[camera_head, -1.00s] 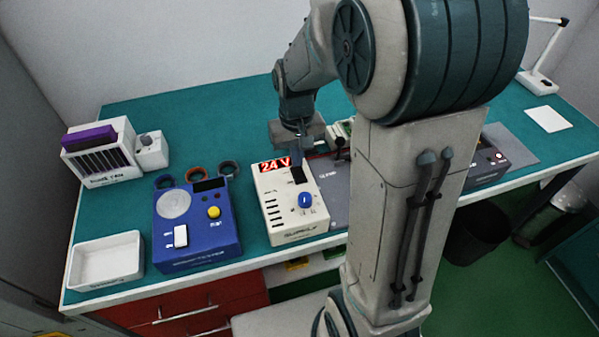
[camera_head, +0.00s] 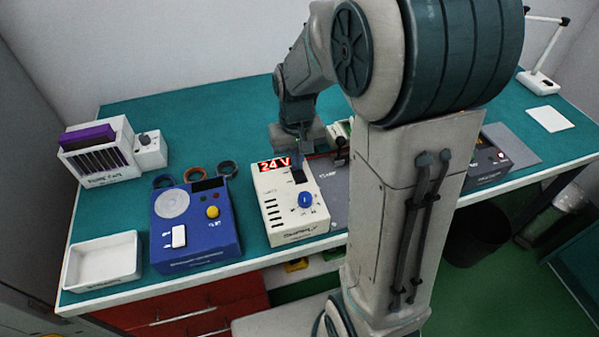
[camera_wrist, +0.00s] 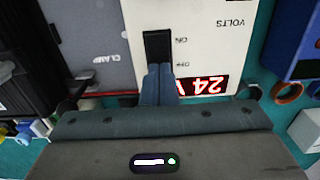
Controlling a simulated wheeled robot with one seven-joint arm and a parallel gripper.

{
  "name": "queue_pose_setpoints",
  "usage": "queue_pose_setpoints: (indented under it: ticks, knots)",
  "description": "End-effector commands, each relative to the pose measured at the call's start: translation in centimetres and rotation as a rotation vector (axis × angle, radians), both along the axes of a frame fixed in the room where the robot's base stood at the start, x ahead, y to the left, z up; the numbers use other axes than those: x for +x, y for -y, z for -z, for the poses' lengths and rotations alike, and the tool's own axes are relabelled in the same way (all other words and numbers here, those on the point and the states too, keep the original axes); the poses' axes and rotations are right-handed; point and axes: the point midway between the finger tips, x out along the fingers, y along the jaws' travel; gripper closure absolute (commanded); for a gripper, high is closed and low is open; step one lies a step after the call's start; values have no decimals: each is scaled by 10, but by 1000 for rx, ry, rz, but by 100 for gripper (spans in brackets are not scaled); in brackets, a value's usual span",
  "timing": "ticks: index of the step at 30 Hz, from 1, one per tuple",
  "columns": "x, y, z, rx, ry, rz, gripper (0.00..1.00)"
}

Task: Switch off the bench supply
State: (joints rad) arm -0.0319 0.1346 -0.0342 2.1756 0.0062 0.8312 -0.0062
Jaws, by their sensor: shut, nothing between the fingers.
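The bench supply (camera_head: 283,212) is a cream box with a blue knob (camera_head: 305,200) and a red lit display (camera_head: 274,165) reading 24 V. Its black rocker switch (camera_wrist: 158,47) shows in the wrist view, with ON and OFF printed beside it. My gripper (camera_wrist: 159,68) is shut and empty. Its fingertips are at the OFF end of the switch; whether they press on it I cannot tell. In the head view, my gripper (camera_head: 299,168) is over the top of the supply and partly hides the switch.
A blue tester (camera_head: 190,255) with a yellow button stands left of the supply. A white tray (camera_head: 70,275) and a fume fan (camera_head: 95,160) are farther left. A grey clamp plate (camera_head: 335,203) lies close on the right. The back left of the bench is clear.

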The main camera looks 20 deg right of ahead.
Motion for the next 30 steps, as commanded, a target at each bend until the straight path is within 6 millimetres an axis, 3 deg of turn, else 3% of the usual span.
queue_pose_setpoints:
  ticks: [8,30]
  knots:
    - [0,0,-7,0,0,0,100]
    - [0,0,-67,0,1,0,100]
